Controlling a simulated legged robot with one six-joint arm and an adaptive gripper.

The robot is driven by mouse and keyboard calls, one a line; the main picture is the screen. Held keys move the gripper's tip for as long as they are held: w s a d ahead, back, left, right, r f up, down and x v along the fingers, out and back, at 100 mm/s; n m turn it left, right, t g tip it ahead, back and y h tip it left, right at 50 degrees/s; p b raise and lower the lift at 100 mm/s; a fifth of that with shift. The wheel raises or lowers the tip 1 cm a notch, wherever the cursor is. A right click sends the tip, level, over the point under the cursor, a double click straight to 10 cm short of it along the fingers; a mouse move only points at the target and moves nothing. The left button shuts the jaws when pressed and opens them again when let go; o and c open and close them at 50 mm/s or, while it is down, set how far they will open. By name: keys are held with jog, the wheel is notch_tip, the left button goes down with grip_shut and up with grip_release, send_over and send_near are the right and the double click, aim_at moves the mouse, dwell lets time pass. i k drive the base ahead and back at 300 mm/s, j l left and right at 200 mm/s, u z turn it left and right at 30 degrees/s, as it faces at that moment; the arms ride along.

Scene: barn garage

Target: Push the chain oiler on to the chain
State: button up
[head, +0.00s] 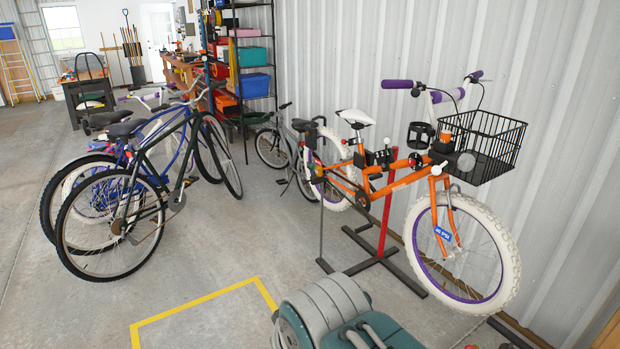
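An orange bicycle (400,180) with white tyres is held upright at the right on a repair stand with a red post (388,215) and dark feet. Its chain is too small to make out around the orange frame. Several small dark parts (380,160) are fixed along the frame. I cannot pick out a chain oiler. A small orange object (445,137) shows at the black wire basket (490,140) on the handlebars, but I cannot tell what it is. My gripper is not in view.
Several bicycles (130,190) stand at the left, and another (285,150) is behind the orange one. Shelves (255,70) with bins and a workbench (185,70) are at the back. A corrugated wall (560,190) closes the right side. The concrete floor (250,240) between the bicycles is clear.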

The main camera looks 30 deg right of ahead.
aim_at(319, 177)
jog(key=i+l, duration=0.4)
jog(key=i+l+u, duration=0.15)
jog(key=i+l, duration=0.6)
jog(key=i+l+u, duration=0.1)
jog(key=i+l, duration=0.25)
jog(key=l, duration=0.15)
jog(key=i+l, duration=0.35)
jog(key=i+l+u, duration=0.15)
jog(key=i+l, duration=0.2)
jog(key=l, duration=0.2)
jog(key=i+l, duration=0.35)
jog(key=l, duration=0.15)
jog(key=u, duration=0.05)
